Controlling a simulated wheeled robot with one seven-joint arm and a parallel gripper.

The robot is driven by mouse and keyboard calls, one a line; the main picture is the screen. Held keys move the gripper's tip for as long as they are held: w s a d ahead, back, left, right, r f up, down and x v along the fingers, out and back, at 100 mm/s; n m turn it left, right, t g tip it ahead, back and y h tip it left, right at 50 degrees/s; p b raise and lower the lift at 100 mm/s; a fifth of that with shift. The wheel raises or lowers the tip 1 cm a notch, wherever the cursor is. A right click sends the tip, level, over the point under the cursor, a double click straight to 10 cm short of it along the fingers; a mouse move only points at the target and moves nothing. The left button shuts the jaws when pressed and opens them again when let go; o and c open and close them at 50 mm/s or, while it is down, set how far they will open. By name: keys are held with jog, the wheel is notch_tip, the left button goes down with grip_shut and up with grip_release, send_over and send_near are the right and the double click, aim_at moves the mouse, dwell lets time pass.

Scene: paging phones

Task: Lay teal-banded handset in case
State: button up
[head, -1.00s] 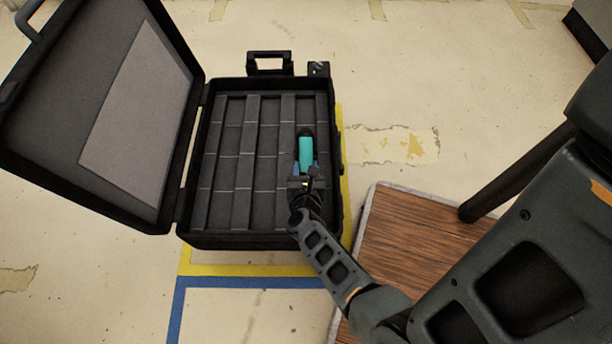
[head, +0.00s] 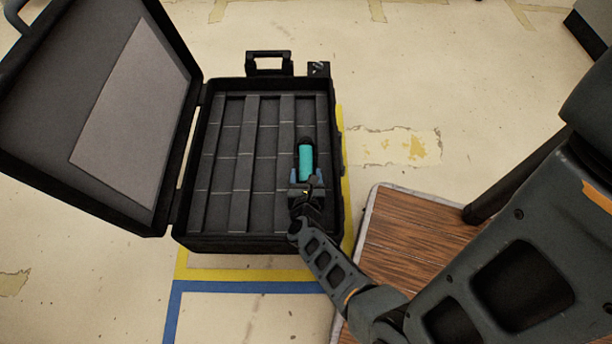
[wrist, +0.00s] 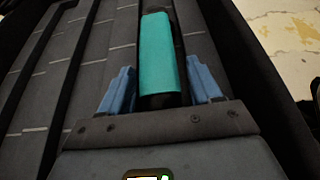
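The teal-banded handset (head: 306,163), a black cylinder with a wide teal band, lies lengthwise in the rightmost channel of the open black case (head: 240,241). It also shows in the wrist view (wrist: 162,52), its near end between my fingers. My gripper (head: 306,183) is over the near part of that channel, at the handset's near end. Its blue fingers in the wrist view (wrist: 161,92) stand apart on either side of the handset, and the gripper looks open. The handset's underside is hidden.
The case's lid (head: 90,100) stands open at the left. The other channels are empty. Yellow tape (head: 240,274) and blue tape (head: 173,310) mark the floor. A wood-topped surface (head: 410,250) is at the lower right, beneath my arm.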

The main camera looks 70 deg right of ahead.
jog(key=shift+o, duration=0.2)
jog(key=shift+r, duration=0.15)
jog(key=shift+a+r+p, duration=0.15)
jog(key=shift+a+p, duration=0.1)
jog(key=shift+p, duration=0.05)
jog(key=p+v, duration=0.2)
jog(key=v, duration=0.9)
jog(key=shift+s+a+p, duration=0.2)
jog(key=shift+p, duration=0.1)
dwell(0.6)
